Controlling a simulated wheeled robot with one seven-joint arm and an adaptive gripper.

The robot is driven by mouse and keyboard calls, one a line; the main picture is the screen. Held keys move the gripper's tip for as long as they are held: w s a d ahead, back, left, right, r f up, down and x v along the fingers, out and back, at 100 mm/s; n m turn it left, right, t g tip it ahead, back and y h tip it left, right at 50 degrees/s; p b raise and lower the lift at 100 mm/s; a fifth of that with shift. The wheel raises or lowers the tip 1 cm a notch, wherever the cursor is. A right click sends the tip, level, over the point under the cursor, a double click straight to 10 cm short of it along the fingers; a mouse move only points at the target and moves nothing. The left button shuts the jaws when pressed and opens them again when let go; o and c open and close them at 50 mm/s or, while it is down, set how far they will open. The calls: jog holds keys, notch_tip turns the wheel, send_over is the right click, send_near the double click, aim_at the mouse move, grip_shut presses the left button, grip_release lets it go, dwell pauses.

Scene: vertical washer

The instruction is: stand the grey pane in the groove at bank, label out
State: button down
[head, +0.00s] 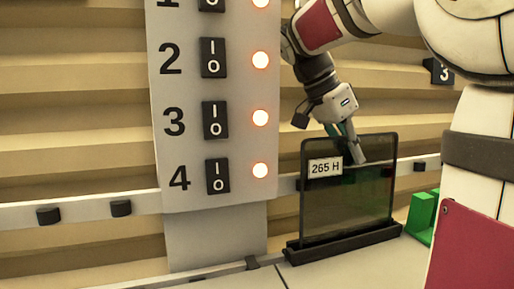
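The grey pane (340,205) is a dark, see-through rectangle in the head view. It stands upright, with its lower edge at the dark grooved base (345,243); I cannot tell how deep it sits. My gripper (358,158) reaches down from above to the pane's upper part. A fingertip shows over the pane's face, and the pane hides the rest. I cannot tell whether the fingers grip it.
A grey switch panel (190,90) with numbered rocker switches and lit lamps stands left of the pane. A green block (422,215) sits right of the base. A white rail (85,210) runs along the stepped wall. The pale surface in front is clear.

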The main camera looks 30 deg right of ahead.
jog(key=shift+w+d, duration=0.1)
jog(key=shift+w, duration=0.2)
dwell(0.7)
jog(key=c, duration=1.7)
grip_release()
notch_tip(320, 180, up, 10)
